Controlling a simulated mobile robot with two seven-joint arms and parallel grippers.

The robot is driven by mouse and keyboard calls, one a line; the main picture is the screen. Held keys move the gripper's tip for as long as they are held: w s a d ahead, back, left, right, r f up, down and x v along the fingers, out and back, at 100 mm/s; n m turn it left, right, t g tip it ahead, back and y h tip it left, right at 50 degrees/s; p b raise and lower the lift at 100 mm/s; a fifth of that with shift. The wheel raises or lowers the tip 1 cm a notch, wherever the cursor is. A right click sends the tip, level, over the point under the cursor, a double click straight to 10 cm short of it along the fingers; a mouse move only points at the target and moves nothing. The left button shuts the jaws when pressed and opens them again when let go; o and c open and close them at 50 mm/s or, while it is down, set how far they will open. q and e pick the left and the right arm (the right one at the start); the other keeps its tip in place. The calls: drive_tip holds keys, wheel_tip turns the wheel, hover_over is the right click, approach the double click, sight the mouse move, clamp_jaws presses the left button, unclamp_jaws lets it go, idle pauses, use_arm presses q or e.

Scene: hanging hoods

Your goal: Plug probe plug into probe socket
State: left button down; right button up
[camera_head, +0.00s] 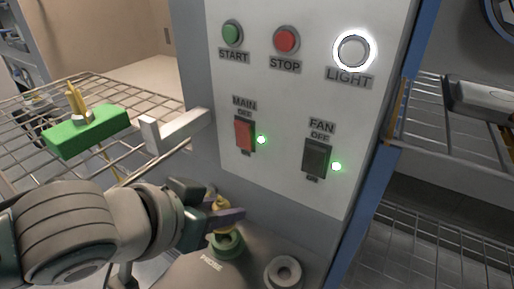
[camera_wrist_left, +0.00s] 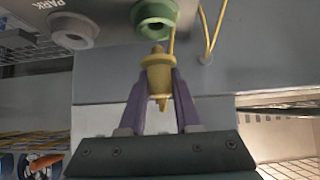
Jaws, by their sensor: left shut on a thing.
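My left gripper (camera_head: 228,214) is shut on the yellow probe plug (camera_head: 222,207), low in front of the panel. The left wrist view shows the plug (camera_wrist_left: 157,78) between the gripper's purple fingers (camera_wrist_left: 158,108). The green probe socket (camera_head: 229,243), labelled PROBE, is just below the gripper in the head view. In the left wrist view the socket (camera_wrist_left: 154,13) shows its dark hole, with the plug's end close to its rim. I cannot tell whether they touch. My right gripper is not in view.
A grey socket (camera_head: 283,273) is right of the green one; in the wrist view it (camera_wrist_left: 72,31) is labelled PARK. The switch panel (camera_head: 290,105) rises behind. A green block (camera_head: 88,132) sits on a wire rack at left. A yellow cable (camera_wrist_left: 213,35) hangs near the socket.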

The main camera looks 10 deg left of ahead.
use_arm(q)
drive_tip(key=shift+f+b, duration=1.05)
drive_tip(key=shift+f, duration=0.65)
drive_tip(key=c, duration=0.5)
unclamp_jaws()
drive_tip(key=shift+c, duration=0.2)
drive_tip(key=p+v, duration=0.4)
drive_tip(key=v, duration=0.6)
